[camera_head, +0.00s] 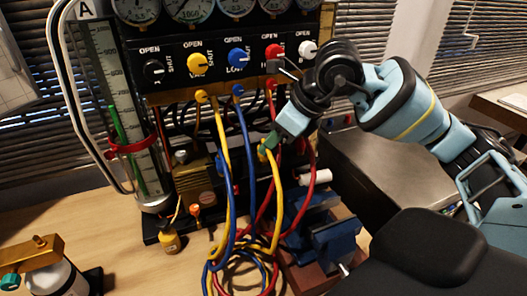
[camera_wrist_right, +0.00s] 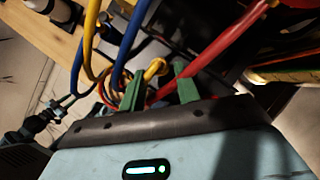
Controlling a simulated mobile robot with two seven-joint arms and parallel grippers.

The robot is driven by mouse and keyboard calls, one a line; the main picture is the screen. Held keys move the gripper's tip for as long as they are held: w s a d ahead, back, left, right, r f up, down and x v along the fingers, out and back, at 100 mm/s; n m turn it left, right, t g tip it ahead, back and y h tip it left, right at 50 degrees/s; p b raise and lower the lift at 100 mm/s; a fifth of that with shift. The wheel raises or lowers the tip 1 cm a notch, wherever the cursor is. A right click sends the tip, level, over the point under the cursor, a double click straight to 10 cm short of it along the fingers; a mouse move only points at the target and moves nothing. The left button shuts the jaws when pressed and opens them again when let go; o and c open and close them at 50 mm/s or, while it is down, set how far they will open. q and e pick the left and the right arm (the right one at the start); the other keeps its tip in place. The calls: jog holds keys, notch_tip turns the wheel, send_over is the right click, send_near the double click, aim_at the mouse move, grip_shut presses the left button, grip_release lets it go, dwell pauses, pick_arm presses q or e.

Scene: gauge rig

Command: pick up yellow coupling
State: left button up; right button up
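The yellow coupling (camera_head: 263,155) is at the upper end of a thick yellow hose, in front of the gauge rig. My right gripper (camera_head: 271,142) reaches in from the right, with its green fingers right at the coupling and partly covering it. In the right wrist view the green fingers (camera_wrist_right: 159,90) stand apart, and the yellow coupling (camera_wrist_right: 155,69) shows between and just beyond their tips. I see no grip on it; whether a finger touches it is unclear. My left gripper does not show in the head view.
Blue hoses (camera_head: 249,160) and red hoses (camera_head: 310,170) hang close around the right gripper. A blue vise (camera_head: 333,243) stands below on the bench. A brass fitting with a green knob (camera_head: 12,280) is at the lower left. The front left bench top (camera_head: 125,250) is mostly clear.

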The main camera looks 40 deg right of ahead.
aim_at(262, 160)
jog(key=x, duration=0.4)
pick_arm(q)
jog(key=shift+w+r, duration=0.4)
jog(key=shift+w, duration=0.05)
pick_arm(e)
jog(key=shift+s, duration=0.1)
jog(key=shift+c, duration=0.3)
grip_shut()
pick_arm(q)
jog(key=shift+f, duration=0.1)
pick_arm(e)
jog(key=shift+r, duration=0.15)
